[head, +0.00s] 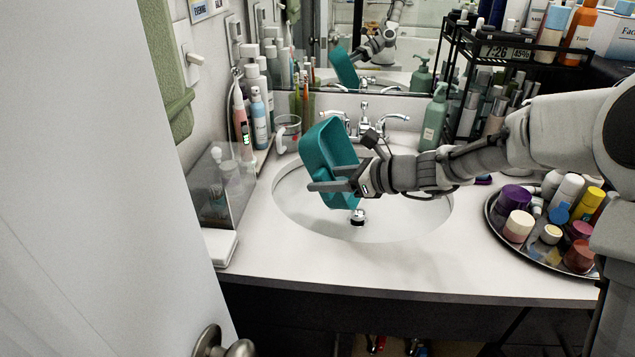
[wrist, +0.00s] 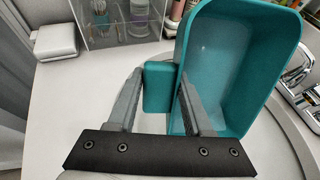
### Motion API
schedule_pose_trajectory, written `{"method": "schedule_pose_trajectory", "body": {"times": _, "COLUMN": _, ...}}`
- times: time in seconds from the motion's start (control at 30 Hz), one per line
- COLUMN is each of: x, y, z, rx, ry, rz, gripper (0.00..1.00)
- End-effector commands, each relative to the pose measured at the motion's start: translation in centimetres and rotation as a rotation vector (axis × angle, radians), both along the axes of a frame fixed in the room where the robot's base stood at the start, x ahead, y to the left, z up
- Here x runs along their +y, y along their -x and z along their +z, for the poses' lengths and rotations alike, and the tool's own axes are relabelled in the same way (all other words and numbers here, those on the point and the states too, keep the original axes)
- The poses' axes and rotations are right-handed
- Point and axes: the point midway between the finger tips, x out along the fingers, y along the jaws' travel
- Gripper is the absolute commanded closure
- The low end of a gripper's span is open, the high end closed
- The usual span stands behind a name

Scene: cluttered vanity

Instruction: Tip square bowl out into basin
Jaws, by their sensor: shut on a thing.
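The teal square bowl (head: 328,158) is held up over the white basin (head: 405,219) and tilted steeply onto its side. My gripper (head: 328,179) is shut on the bowl at a small teal tab or wall between its fingers. In the wrist view the bowl (wrist: 235,60) fills the right side, and its inside looks empty apart from a tiny pale speck. My gripper (wrist: 158,95) has one finger on each side of the teal tab there. The chrome faucet (head: 365,128) stands behind the bowl. Part of the basin is hidden by the bowl and my arm.
A round tray (head: 543,262) crowded with jars and bottles stands at the right. A green pump bottle (head: 434,118) and a black rack (head: 500,55) are behind my arm. A clear box (head: 213,190) and a cup (head: 288,132) stand at the left. The front counter is clear.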

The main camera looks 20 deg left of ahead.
Motion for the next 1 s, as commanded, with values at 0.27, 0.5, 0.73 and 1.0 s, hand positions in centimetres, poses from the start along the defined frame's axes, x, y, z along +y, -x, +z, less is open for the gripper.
{"method": "schedule_pose_trajectory", "body": {"times": 0.27, "x": 0.03, "y": -0.01, "z": 0.11, "rx": 0.000, "ry": 0.000, "rz": 0.000, "gripper": 1.00}}
{"method": "schedule_pose_trajectory", "body": {"times": 0.5, "x": -0.01, "y": -0.01, "z": 0.04, "rx": 0.000, "ry": -0.002, "rz": 0.000, "gripper": 1.00}}
{"method": "schedule_pose_trajectory", "body": {"times": 0.73, "x": -0.32, "y": -0.03, "z": -0.22, "rx": -0.001, "ry": -0.031, "rz": -0.002, "gripper": 1.00}}
{"method": "schedule_pose_trajectory", "body": {"times": 1.0, "x": -0.45, "y": 0.04, "z": 0.04, "rx": -0.002, "ry": -0.053, "rz": 0.000, "gripper": 1.00}}
